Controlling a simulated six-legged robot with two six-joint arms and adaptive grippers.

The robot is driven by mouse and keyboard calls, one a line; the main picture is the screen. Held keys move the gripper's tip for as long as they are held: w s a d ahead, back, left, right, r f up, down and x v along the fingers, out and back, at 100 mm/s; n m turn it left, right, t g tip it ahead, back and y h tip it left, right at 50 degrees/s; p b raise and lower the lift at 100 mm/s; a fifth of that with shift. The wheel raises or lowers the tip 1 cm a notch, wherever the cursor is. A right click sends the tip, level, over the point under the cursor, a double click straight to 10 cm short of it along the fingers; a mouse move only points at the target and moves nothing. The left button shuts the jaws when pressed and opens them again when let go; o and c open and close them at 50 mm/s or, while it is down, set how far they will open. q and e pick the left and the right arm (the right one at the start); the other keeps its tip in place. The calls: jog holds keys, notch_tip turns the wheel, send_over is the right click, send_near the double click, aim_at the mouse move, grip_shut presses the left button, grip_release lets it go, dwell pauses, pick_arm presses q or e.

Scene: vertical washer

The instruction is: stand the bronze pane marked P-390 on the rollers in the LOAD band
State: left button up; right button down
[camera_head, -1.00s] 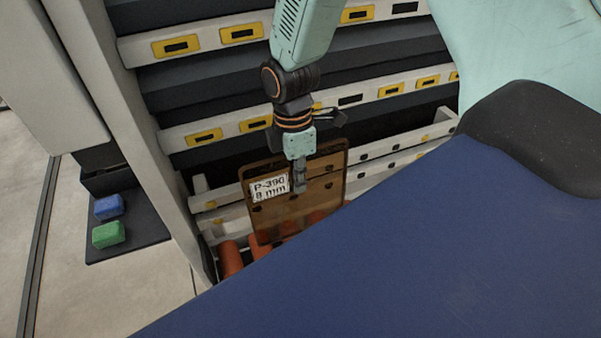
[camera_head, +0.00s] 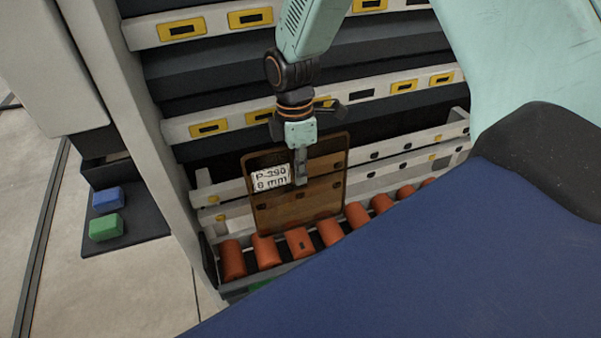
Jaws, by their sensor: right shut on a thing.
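The bronze pane marked P-390 (camera_head: 320,205) is a see-through brown sheet with a white label at its upper left. It is upright, with its lower edge close to the orange rollers (camera_head: 301,242); I cannot tell whether it touches them. My right gripper (camera_head: 302,178) comes down from above and is shut on the pane's upper middle part. A strip of green (camera_head: 261,286) shows at the front of the roller tray, mostly hidden; I cannot tell whether it marks the LOAD band. My left gripper is not in view.
White rails (camera_head: 390,150) run behind the pane. A pale frame post (camera_head: 150,160) stands at the left. A blue block (camera_head: 108,199) and a green block (camera_head: 106,227) lie on a dark shelf (camera_head: 140,228). My dark blue body hides the lower right.

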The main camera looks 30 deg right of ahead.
jog(key=shift+w+d+f+b, duration=0.15)
jog(key=shift+w+f+b, duration=0.4)
jog(key=shift+w+f, duration=0.35)
jog(key=shift+w+d+f+b, duration=0.15)
jog(key=shift+w+f+b, duration=0.45)
jog(key=shift+f, duration=0.55)
jog(key=c, duration=1.6)
grip_release()
jog(key=shift+f, duration=0.1)
jog(key=shift+o, duration=0.9)
jog(key=shift+w+f, duration=0.15)
jog(key=shift+w, duration=0.1)
jog(key=shift+s, duration=0.25)
jog(key=shift+r, duration=0.2)
